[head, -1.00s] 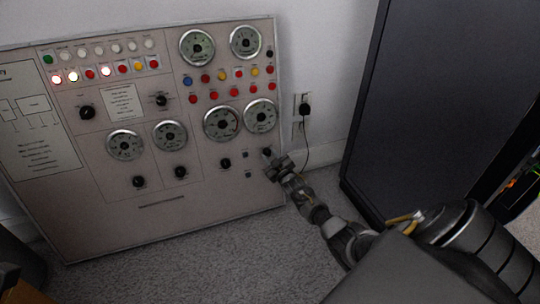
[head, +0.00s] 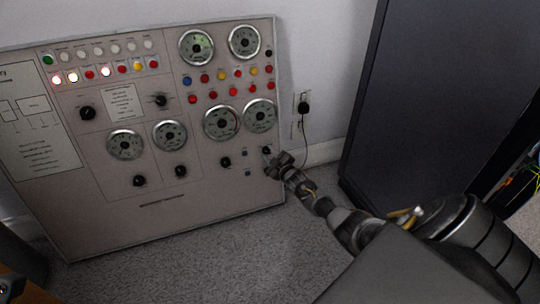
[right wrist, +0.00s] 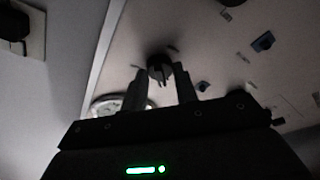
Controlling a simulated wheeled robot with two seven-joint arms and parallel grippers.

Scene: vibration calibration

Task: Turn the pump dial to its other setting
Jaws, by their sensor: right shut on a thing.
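The control panel (head: 165,215) leans against the wall. A black dial (head: 266,150) sits near its lower right edge, partly hidden behind my gripper. I take it for the pump dial, but its label is not legible. My right gripper (head: 272,159) reaches it from the lower right. In the right wrist view the dial (right wrist: 158,67) sits between the two fingers of my right gripper (right wrist: 159,82), which are shut on it. My left gripper is not in view.
Other black knobs (head: 225,162), round gauges (head: 221,122) and coloured lamps (head: 234,92) cover the panel. A plug with a cord (head: 304,107) is on the wall to the right. A dark cabinet (head: 425,100) stands at the right. Carpet (head: 225,245) lies in front.

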